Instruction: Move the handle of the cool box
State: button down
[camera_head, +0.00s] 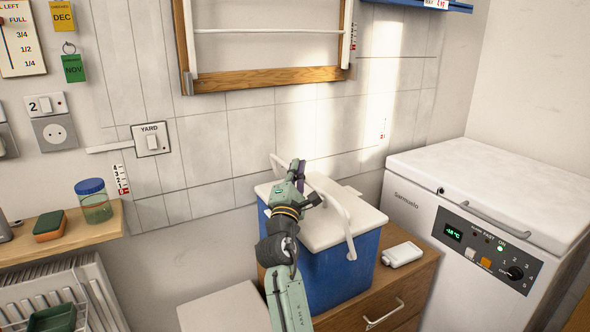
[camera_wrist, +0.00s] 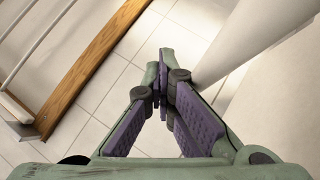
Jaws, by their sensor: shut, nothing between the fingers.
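The cool box is a blue tub (camera_head: 344,276) with a white lid (camera_head: 316,236), standing on a wooden cabinet. Its white handle (camera_head: 339,205) arches over the lid, with its near end low on the front right side. My gripper (camera_head: 299,168) is above the lid beside the handle, and my arm hides part of the box's front left. In the wrist view my gripper (camera_wrist: 160,66) is shut with its purple-padded fingers together and nothing between them. A broad white shape at the upper right there may be the handle; I cannot tell whether the fingers touch it.
A white chest freezer (camera_head: 459,210) stands close on the right. A white flask-like item (camera_head: 402,254) lies on the cabinet (camera_head: 411,286) beside the box. A wood-framed rack (camera_head: 270,80) hangs on the tiled wall behind. A shelf (camera_head: 90,231) with a jar is at left.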

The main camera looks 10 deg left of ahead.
jog(key=shift+w+d+r+p, duration=0.15)
jog(key=shift+w+d+p, duration=0.15)
jog(key=shift+w+d, duration=0.55)
dwell(0.7)
jog(key=shift+s, duration=0.2)
dwell(0.3)
